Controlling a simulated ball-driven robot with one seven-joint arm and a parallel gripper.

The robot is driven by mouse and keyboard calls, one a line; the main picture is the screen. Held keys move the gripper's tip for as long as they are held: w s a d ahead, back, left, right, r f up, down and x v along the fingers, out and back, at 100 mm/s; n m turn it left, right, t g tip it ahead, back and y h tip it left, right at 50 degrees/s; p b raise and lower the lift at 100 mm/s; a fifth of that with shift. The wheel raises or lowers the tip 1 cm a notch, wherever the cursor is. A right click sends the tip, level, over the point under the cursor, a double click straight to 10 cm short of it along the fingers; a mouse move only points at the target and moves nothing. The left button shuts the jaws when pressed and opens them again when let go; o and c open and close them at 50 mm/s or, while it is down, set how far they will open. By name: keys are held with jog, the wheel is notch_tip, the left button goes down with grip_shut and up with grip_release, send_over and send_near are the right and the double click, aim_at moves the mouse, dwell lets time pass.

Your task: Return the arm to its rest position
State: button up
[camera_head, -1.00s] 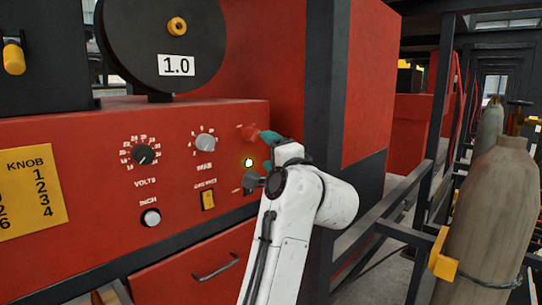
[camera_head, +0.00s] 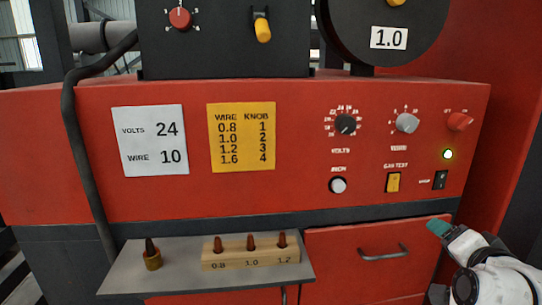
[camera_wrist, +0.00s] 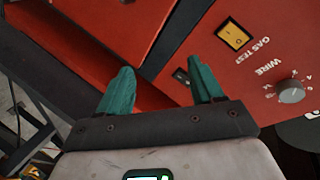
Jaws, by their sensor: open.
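My gripper (camera_head: 438,229) is at the lower right of the head view, with my white arm below it. It is in front of the red machine (camera_head: 290,180), near the right end of the drawer. In the wrist view my gripper (camera_wrist: 160,88) shows two teal fingers spread apart with nothing between them. The yellow gas test switch (camera_wrist: 234,36) and the grey wire knob (camera_wrist: 291,91) lie beyond the fingers. A small black switch (camera_head: 440,180) on the panel is just above the gripper in the head view.
A grey shelf (camera_head: 130,280) juts out at lower left. It carries a wooden block (camera_head: 222,262) with several tips and a brass nozzle (camera_head: 152,261). The drawer handle (camera_head: 384,254) sticks out left of my gripper. A black hose (camera_head: 86,150) runs down the left side.

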jog(key=s+a+f+n+g+y, duration=0.1)
jog(key=s+a+f+n+g, duration=0.25)
jog(key=s+f, duration=0.65)
jog(key=s+a+f+n+g+y, duration=0.15)
jog(key=s+f+n+g, duration=0.3)
jog(key=f, duration=0.85)
jog(key=s+a+f+n+g, duration=0.1)
jog(key=s+a+f+g, duration=0.1)
jog(key=s+f, duration=0.3)
jog(key=s+a+f+n+g, duration=0.2)
jog(key=s+a+f, duration=0.2)
jog(key=s, duration=1)
jog(key=shift+a+f+g+y, duration=0.15)
jog(key=shift+f+g+y, duration=0.25)
jog(key=shift+f, duration=0.5)
jog(key=shift+w, duration=0.1)
